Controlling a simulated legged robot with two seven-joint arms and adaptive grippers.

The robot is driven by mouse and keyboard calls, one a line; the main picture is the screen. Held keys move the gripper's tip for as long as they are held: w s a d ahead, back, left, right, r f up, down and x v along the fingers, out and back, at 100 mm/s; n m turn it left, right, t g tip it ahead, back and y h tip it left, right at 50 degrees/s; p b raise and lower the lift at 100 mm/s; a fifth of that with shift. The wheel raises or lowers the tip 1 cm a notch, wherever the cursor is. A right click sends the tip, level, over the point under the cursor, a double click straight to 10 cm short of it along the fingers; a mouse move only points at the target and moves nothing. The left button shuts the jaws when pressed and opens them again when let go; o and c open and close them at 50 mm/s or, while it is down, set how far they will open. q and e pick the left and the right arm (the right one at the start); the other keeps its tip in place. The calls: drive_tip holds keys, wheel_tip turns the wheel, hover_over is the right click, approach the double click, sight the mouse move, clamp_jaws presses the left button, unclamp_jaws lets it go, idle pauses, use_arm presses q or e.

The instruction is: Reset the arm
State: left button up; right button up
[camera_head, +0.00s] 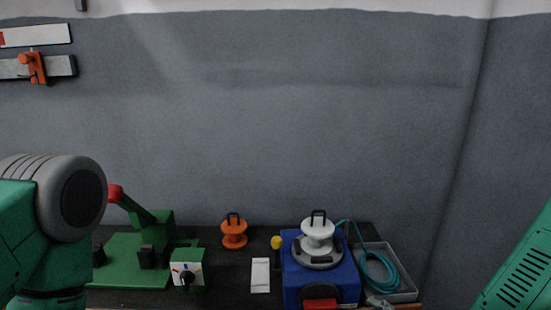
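My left arm (55,215) comes in from the left as a green and grey link; its gripper is outside the view. Part of my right arm (520,270) shows at the lower right edge as a green vented panel; its gripper is also outside the view. A green device (135,262) with a raised lever ending in a red tip stands at the table's left. My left arm stands in front of its left side. A small green box (188,277) with a dial is at its front right.
On the dark table (220,285) are an orange spool-like piece (234,233), a white card (260,275), a yellow knob (276,242), a blue box (320,275) bearing a white handled piece (318,230), and a grey tray (401,264) with a teal cable (378,270). A grey wall stands behind.

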drive_tip(key=s+d+f+n+g+h+b, duration=0.2)
drive_tip(key=s+d+f+n+g+b, duration=0.2)
drive_tip(key=s+f+n, duration=0.7)
drive_tip(key=s+d+f+n+g+h+b, duration=0.1)
drive_tip(key=s+d+f+n+g+b, duration=0.3)
drive_tip(key=s+d+f+n, duration=0.5)
wheel_tip(320, 180, down, 9)
drive_tip(key=s+n+b, duration=0.1)
drive_tip(key=s+n, duration=0.1)
drive_tip(key=n, duration=0.2)
drive_tip(key=shift+r+g+h, duration=0.15)
drive_tip(key=shift+g+h, duration=0.25)
drive_tip(key=shift+a+r, duration=0.1)
drive_tip(key=shift+a, duration=0.3)
